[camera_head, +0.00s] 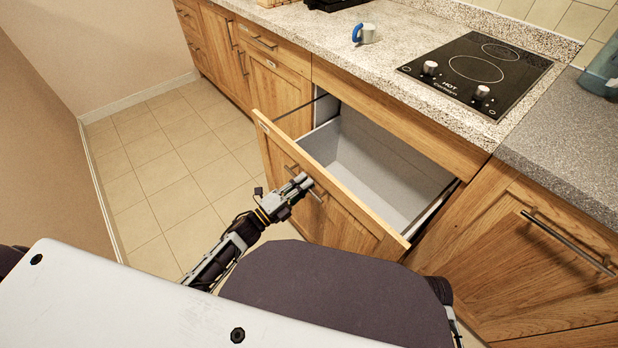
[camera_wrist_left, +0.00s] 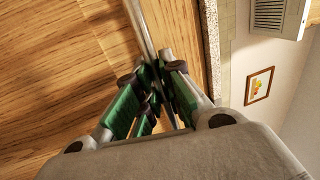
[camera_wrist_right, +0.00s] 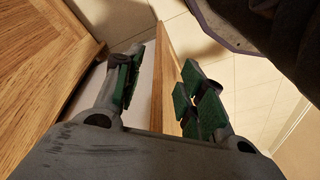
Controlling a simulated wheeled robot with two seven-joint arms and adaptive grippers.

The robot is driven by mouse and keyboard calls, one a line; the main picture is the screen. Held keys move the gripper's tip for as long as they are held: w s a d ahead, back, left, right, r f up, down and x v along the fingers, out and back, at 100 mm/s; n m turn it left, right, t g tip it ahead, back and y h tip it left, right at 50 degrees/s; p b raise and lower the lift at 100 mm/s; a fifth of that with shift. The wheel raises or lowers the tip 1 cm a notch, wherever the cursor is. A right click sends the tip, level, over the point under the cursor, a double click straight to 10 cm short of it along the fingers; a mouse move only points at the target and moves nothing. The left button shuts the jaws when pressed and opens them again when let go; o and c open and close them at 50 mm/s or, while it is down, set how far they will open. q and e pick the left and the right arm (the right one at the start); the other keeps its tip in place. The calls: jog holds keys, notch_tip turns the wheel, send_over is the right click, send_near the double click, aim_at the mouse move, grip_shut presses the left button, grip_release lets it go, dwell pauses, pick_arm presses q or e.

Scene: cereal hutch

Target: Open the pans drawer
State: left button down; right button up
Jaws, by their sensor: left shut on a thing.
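The pans drawer (camera_head: 378,165) below the hob stands pulled out, and its grey, empty-looking inside shows in the head view. Its wooden front (camera_head: 352,222) carries a metal bar handle (camera_head: 318,196). My left gripper (camera_head: 299,185) is shut on that handle; the bar (camera_wrist_left: 138,28) runs into its green-padded fingers (camera_wrist_left: 158,88) in the left wrist view. My right gripper (camera_wrist_right: 158,85) is open in the right wrist view, with a wooden panel edge (camera_wrist_right: 168,70) between its fingers, likely the drawer front. The head view does not show the right gripper.
The black hob (camera_head: 475,72) and a mug with a blue handle (camera_head: 364,34) sit on the speckled counter (camera_head: 390,55). A closed cabinet with a bar handle (camera_head: 568,243) stands to the right. Tiled floor (camera_head: 165,170) is clear at the left.

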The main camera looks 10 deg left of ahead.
pick_arm(q)
jog(key=shift+s+a, duration=0.15)
jog(key=c, duration=1.5)
grip_release()
jog(key=shift+v, duration=5.95)
jog(key=shift+f, duration=0.1)
